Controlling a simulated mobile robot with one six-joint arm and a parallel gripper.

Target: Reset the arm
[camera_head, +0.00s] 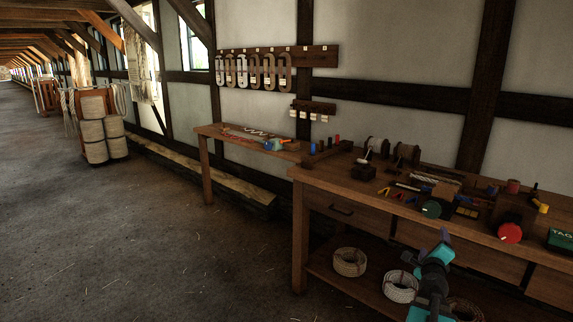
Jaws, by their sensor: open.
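My arm, in teal and black, rises from the bottom edge at the lower right in the head view. My gripper (444,237) is at its upper end, in front of the near workbench's front edge. It is open, and nothing shows between its fingers. The fingers are small and dark here, and their gap is hard to make out.
The near workbench (322,178) carries spools, coloured handles and small tools. Rope coils (350,262) lie on its lower shelf. A second bench (218,131) stands farther back. A rack of large rope spools (92,131) stands at the left. The floor (130,235) is mostly clear.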

